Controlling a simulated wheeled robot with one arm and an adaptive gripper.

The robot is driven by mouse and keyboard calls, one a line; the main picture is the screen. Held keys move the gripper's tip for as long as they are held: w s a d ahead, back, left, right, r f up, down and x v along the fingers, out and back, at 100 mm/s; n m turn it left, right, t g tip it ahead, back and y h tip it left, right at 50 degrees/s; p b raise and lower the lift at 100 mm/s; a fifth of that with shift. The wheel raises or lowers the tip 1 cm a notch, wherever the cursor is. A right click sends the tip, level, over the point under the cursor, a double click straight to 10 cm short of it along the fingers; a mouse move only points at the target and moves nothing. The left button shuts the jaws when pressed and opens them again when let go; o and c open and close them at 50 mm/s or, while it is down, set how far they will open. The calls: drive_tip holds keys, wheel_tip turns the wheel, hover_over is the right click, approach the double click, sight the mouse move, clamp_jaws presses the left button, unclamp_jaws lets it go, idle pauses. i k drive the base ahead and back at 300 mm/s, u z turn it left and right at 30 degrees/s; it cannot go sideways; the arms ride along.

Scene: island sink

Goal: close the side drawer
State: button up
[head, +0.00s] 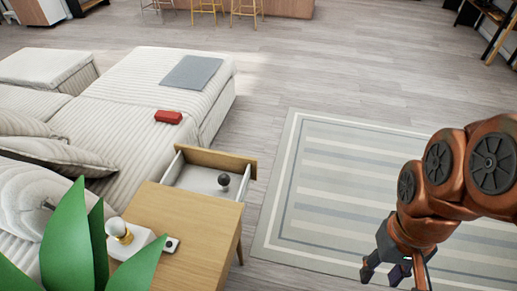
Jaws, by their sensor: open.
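The side drawer (217,157) is pulled out of a light wooden side table (183,222). Its wooden front faces away from the table, toward the upper part of the head view. A dark round object (224,180) sits inside the drawer, which is otherwise pale and mostly empty. My gripper (393,270) is at the lower right, above the striped rug. It is open, points downward, and is well apart from the drawer. Part of the gripper is cut off by the lower picture edge.
A striped sofa (150,78) with a red object (168,117) and a grey cloth (191,73) stands left of the drawer. A plant (68,240) and a lamp base (119,230) are at lower left. The rug (320,170) between drawer and gripper is clear.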

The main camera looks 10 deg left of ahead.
sight(195, 169)
drive_tip(key=z, duration=0.1)
drive_tip(key=i, duration=3.6)
drive_tip(key=u, duration=4.2)
drive_tip(key=k, duration=0.35)
drive_tip(key=z, duration=1.05)
drive_tip(key=i, duration=0.55)
drive_tip(key=z, duration=0.05)
